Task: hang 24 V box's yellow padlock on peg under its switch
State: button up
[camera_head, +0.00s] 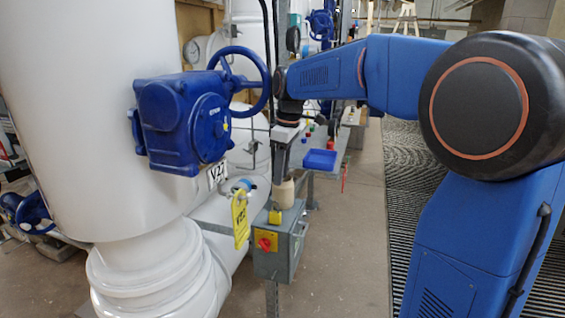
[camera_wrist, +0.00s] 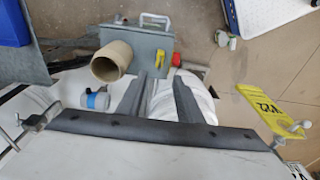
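A grey switch box (camera_head: 285,262) stands on a post beside the white pipe, with a red rotary switch (camera_head: 264,242) on a yellow plate on its front. No 24 V label is readable. A small yellow padlock (camera_head: 275,217) is at the front edge of the box top; it also shows in the wrist view (camera_wrist: 176,59), close to the red switch. A peg under the switch cannot be made out. My gripper (camera_wrist: 168,80) points down above the box area. Its two dark fingers are apart with nothing seen between them; the padlock lies beyond their tips.
A beige cylinder (camera_head: 283,193) stands on the box top, behind the padlock. A yellow V27 tag (camera_head: 240,220) hangs left of the box. A blue valve gearbox (camera_head: 185,120) with a handwheel is up left. A blue tray (camera_head: 320,160) lies behind. The floor to the right is clear.

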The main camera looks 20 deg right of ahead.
jog(key=s+d+m+t, duration=0.25)
jog(key=s+m, duration=0.25)
jog(key=s, duration=1.2)
jog(key=s+d+f+m, duration=0.1)
jog(key=s+f+m, duration=0.1)
jog(key=s+f, duration=0.3)
jog(key=s+d+f+m+t+h, duration=0.1)
jog(key=s+d+f+m, duration=0.1)
jog(key=s+f, duration=0.3)
jog(key=s+m, duration=0.1)
jog(key=s, duration=0.3)
jog(key=shift+s+f, duration=0.3)
jog(key=shift+s+f+m+t, duration=0.25)
jog(key=shift+s+f+m, duration=0.1)
jog(key=shift+f+m, duration=0.05)
jog(key=shift+c, duration=0.2)
